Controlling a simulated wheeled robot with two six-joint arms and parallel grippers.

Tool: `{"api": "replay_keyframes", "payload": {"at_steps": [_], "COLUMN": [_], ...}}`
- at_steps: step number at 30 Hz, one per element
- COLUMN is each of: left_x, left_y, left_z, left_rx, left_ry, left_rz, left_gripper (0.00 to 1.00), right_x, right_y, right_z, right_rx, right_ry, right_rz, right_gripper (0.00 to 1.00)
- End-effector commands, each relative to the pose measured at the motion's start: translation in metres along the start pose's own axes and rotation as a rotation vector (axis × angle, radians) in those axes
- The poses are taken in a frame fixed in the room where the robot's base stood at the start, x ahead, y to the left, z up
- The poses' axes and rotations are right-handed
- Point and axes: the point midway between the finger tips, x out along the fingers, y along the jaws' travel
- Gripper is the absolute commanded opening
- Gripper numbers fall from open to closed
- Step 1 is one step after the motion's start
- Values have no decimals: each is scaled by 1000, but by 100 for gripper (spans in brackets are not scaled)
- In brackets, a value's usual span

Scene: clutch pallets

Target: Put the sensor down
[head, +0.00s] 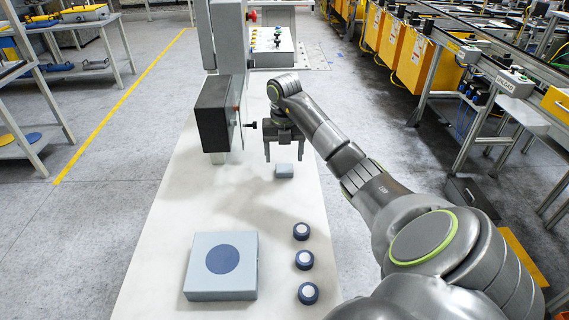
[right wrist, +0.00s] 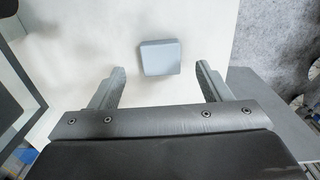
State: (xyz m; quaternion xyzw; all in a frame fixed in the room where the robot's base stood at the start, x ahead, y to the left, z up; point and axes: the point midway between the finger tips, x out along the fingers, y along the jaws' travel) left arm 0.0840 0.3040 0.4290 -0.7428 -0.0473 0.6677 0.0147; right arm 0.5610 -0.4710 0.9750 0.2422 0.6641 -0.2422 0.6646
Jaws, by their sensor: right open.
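A small grey block, which seems to be the sensor (head: 284,170), lies flat on the white table (head: 180,225). It also shows in the right wrist view (right wrist: 160,57), ahead of the space between the fingers. My right gripper (head: 284,158) is open, its two fingers apart and pointing down close behind the block. In the right wrist view the fingers (right wrist: 158,83) are spread wider than the block, and nothing is held between them. My left gripper does not show in either view.
A dark box on a grey stand (head: 212,115) rises left of my right gripper. A grey pad with a blue disc (head: 205,285) and three dark round knobs (head: 304,260) sit nearer on the table. The table's middle left is clear.

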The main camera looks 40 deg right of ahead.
Motion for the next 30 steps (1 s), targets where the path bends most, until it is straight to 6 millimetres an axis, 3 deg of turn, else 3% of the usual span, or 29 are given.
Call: {"api": "replay_keyframes", "payload": {"at_steps": [3, 9, 18, 30], "left_x": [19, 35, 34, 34], "left_y": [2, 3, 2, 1], "left_z": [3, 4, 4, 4], "left_rx": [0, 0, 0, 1], "left_ry": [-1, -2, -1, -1], "left_rz": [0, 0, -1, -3], "left_gripper": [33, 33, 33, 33], "right_x": [17, 40, 42, 42], "right_y": [-1, -2, -1, -1], "right_z": [2, 4, 4, 4], "right_rx": [1, 1, 0, 0], "right_ry": [0, 2, 0, 0], "right_rz": [0, -1, -1, 0], "right_gripper": [71, 71, 70, 19]}}
